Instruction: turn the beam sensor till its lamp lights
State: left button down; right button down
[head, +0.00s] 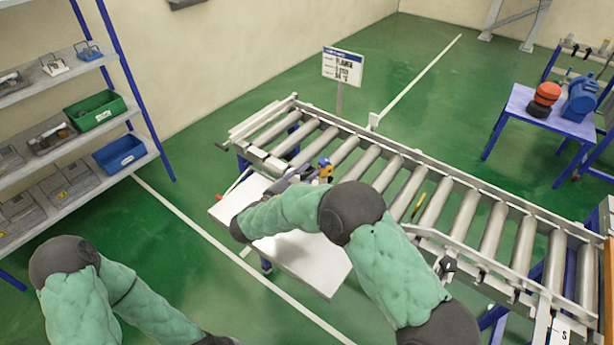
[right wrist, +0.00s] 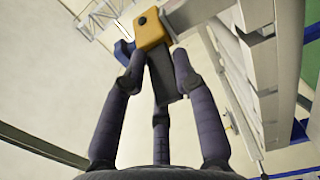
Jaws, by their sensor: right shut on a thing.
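The beam sensor (head: 325,168) is a small yellow block with a blue part, at the near side rail of the roller conveyor. In the right wrist view its yellow body (right wrist: 152,30) is just beyond my fingertips, with a blue piece on its left and a dark part below. My right gripper (right wrist: 160,76) is shut on the sensor, with fingers on both sides of the dark part. In the head view the right gripper (head: 298,178) is partly hidden by my arm. I cannot make out a lit lamp. My left gripper is out of view below the bottom edge.
The roller conveyor (head: 437,176) runs across the middle to the right. A white board (head: 310,262) lies below my right forearm. A sign (head: 342,66) stands behind the conveyor. Shelves with a green bin (head: 95,110) and a blue bin (head: 119,154) are at left. Green floor is clear between.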

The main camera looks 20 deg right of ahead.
jog(key=shift+s+f+t, duration=0.1)
jog(key=shift+f+t, duration=0.2)
jog(key=shift+s+d+f+n+t+y+b, duration=0.15)
jog(key=shift+s+n+t+y+b, duration=0.2)
jog(key=shift+n+t+y+b, duration=0.6)
jog(key=shift+s+d+f+n+t+y+b, duration=0.1)
jog(key=shift+s+n+t+y+b, duration=0.3)
jog(key=shift+n+t+y+b, duration=0.55)
jog(key=shift+s+d+f+n+t+y+b, duration=0.15)
jog(key=shift+s+n+t+y+b, duration=0.2)
jog(key=shift+n+t+y+b, duration=0.55)
jog(key=shift+y, duration=0.3)
jog(key=c, duration=1.1)
grip_release()
jog(key=shift+w+r, duration=0.1)
jog(key=shift+r, duration=0.25)
